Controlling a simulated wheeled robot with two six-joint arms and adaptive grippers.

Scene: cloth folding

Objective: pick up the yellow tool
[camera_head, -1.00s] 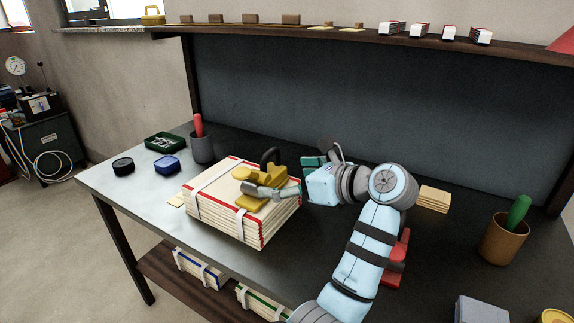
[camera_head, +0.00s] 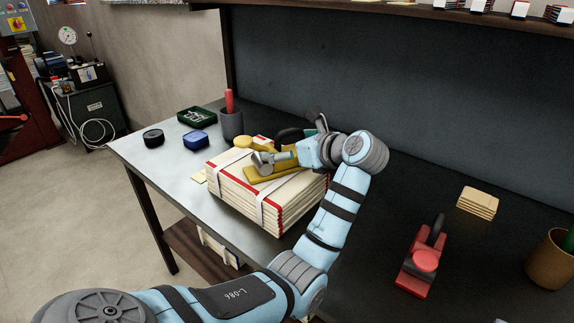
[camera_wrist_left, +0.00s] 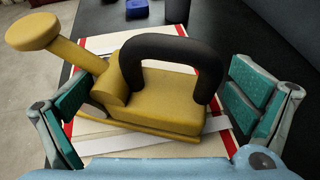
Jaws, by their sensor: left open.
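The yellow tool (camera_head: 262,174) has a flat base, a round knob and a black arched handle. It lies on a strapped stack of pale boards with red edges (camera_head: 262,207). My left gripper (camera_head: 280,158) is over the tool, partly hiding it. In the left wrist view, the yellow tool (camera_wrist_left: 165,103) sits between the two teal finger pads of my open left gripper (camera_wrist_left: 160,105). The black handle arches up between them, and gaps show on both sides. My right gripper is not in view.
A dark cup with a red handle (camera_head: 231,124), a blue box (camera_head: 196,140), a black round tin (camera_head: 153,138) and a green tray (camera_head: 197,116) stand left of the stack. A red tool (camera_head: 422,262) and wooden pieces (camera_head: 478,203) lie to the right. A back panel (camera_head: 400,100) rises behind.

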